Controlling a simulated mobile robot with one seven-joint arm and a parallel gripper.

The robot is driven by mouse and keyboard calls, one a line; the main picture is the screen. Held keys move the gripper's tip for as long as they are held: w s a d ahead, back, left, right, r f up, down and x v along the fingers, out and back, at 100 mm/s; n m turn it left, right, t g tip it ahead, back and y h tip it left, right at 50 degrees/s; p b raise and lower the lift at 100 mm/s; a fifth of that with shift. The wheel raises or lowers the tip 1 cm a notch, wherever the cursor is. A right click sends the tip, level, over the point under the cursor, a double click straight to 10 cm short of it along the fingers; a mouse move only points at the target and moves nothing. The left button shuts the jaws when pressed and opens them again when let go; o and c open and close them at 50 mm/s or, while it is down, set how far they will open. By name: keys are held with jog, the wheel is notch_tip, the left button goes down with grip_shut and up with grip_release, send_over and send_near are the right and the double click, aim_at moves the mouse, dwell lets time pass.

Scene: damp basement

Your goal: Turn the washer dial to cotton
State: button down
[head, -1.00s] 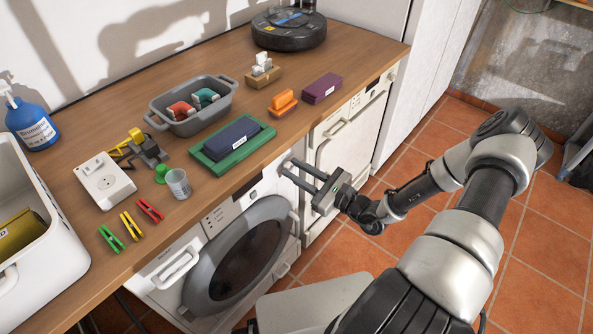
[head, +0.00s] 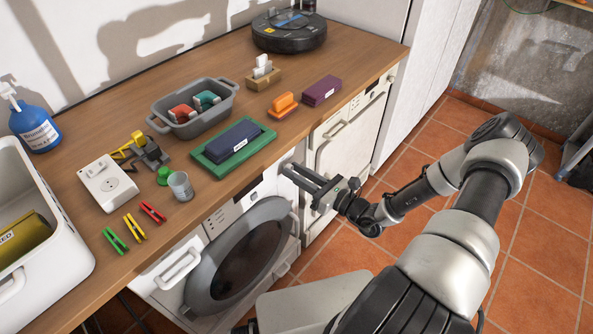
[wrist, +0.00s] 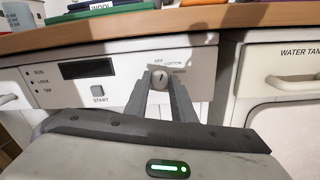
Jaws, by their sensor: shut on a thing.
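The white washer (head: 205,240) with its round grey door stands under the wooden counter. Its dial (wrist: 159,78) is a small pale round knob with a dark mark, at the right of the front panel. The words OFF, COTTON and MIXED (wrist: 179,72) are printed around it, above and to the right. The mark looks near upright, slightly tilted; I cannot tell exactly which word it meets. My gripper (head: 289,170) is shut on the dial, with one finger on each side in the wrist view (wrist: 160,84). In the head view the fingers mostly hide the dial.
A START button (wrist: 99,92) and dark display (wrist: 87,69) are left of the dial. The counter (head: 330,110) overhangs just above. A second white appliance (head: 345,140), with a WATER TANK label, stands to the right. The tiled floor (head: 420,265) is mostly free.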

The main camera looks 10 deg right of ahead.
jog(key=shift+m, duration=1.6)
jog(key=c, duration=1.5)
grip_release()
jog(key=v, duration=1.7)
jog(key=shift+s+d+f+p, duration=0.1)
jog(key=shift+s+d+p, duration=0.1)
jog(key=shift+p, duration=0.15)
